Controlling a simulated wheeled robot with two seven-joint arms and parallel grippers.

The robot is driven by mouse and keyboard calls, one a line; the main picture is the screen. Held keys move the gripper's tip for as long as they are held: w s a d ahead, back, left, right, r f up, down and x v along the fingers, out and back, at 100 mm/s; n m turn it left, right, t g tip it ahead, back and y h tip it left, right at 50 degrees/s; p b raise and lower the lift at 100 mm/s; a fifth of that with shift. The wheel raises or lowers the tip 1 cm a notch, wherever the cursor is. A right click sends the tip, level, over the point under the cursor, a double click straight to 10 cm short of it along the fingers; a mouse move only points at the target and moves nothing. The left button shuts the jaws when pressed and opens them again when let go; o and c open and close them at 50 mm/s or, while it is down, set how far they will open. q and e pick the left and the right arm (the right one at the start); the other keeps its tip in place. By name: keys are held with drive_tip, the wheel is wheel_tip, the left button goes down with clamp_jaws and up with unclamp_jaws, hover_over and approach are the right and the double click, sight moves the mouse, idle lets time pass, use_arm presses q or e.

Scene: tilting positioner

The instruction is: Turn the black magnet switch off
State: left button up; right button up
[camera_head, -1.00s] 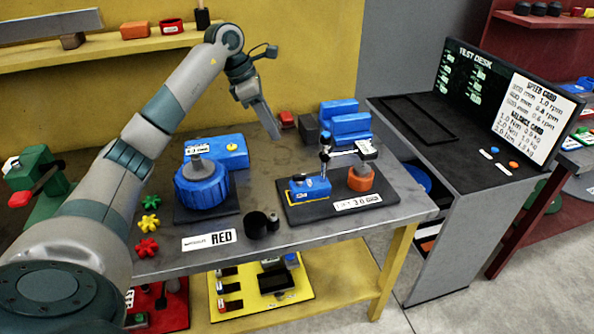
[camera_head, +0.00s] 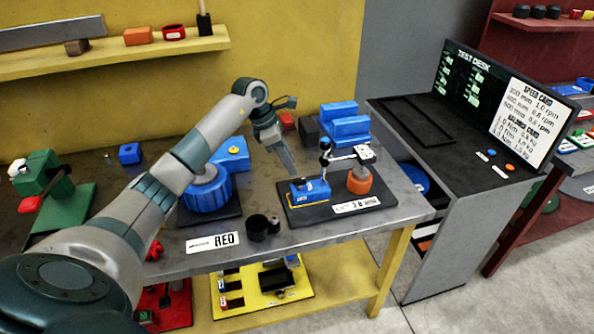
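A blue magnet base (camera_head: 316,190) with a yellow edge stands on a black plate (camera_head: 300,216) on the grey bench. A post (camera_head: 325,162) rises from it and carries an arm to a white-faced gauge (camera_head: 364,153) above an orange round part (camera_head: 359,181). The black switch is too small to make out on the base. My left gripper (camera_head: 291,172) points down, with its tips just above and left of the blue base, apparently not touching it. Its fingers appear edge-on as one narrow shape, so their opening is unclear. My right gripper is out of view.
A large blue round unit (camera_head: 208,197) stands left of the plate, partly behind my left arm. Blue blocks (camera_head: 345,125) stand behind. The test desk (camera_head: 440,130) is at right.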

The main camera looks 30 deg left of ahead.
sight(297, 179)
use_arm(q)
drive_tip(key=shift+p+x, duration=0.9)
drive_tip(key=shift+x, duration=2.2)
drive_tip(key=shift+c, duration=0.2)
clamp_jaws()
